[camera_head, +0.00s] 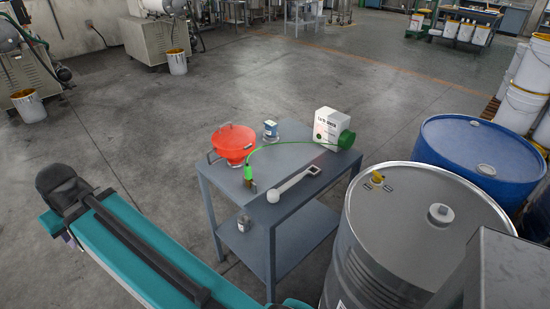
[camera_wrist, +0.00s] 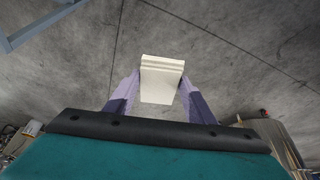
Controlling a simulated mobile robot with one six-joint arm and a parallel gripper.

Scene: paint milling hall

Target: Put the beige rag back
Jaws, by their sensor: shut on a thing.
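The beige rag (camera_wrist: 161,75) is a folded, pale block in the wrist view. My gripper (camera_wrist: 160,92) is shut on it, with one purple finger on each side. Bare concrete floor shows behind the rag, and it does not appear to touch anything else.
A grey two-tier table (camera_head: 293,218) holds a red funnel-like vessel (camera_head: 233,142), a small can (camera_head: 270,130), a white box (camera_head: 331,125) and a pale long-handled tool (camera_head: 293,184). A steel drum (camera_head: 410,235) and blue drum (camera_head: 480,150) crowd the right. Floor beyond is open.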

